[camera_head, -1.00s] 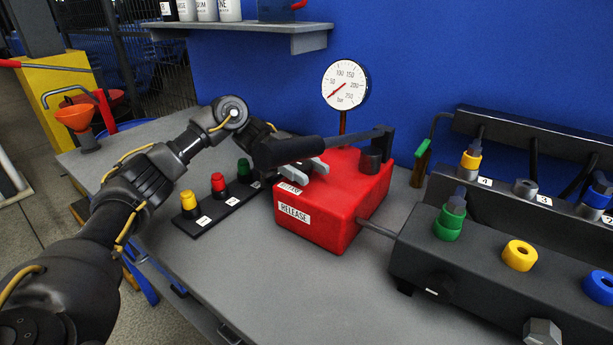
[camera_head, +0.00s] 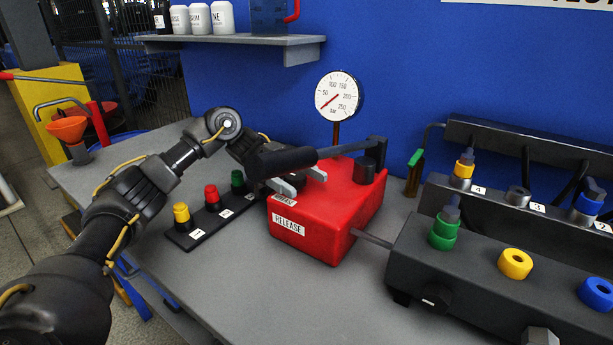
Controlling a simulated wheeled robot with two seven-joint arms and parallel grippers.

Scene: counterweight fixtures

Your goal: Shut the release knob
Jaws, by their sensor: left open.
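The red release box (camera_head: 302,222) stands on the grey bench and carries a white RELEASE label on its front. A lever with a black grip (camera_head: 288,159) runs leftward above the box from a black pivot post at its back right. I cannot make out a separate release knob; one could be hidden behind my gripper or the lever. My left gripper (camera_head: 303,181) is open, its two pale fingers over the left top edge of the box, beneath the lever grip. I cannot tell whether they touch anything. My right gripper is out of view.
A pressure gauge (camera_head: 339,96) stands behind the box, its needle low. A black strip with yellow, red and green buttons (camera_head: 211,194) lies to the left. A dark manifold (camera_head: 462,272) with coloured collars fills the right, joined to the box by a rod. The front bench is clear.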

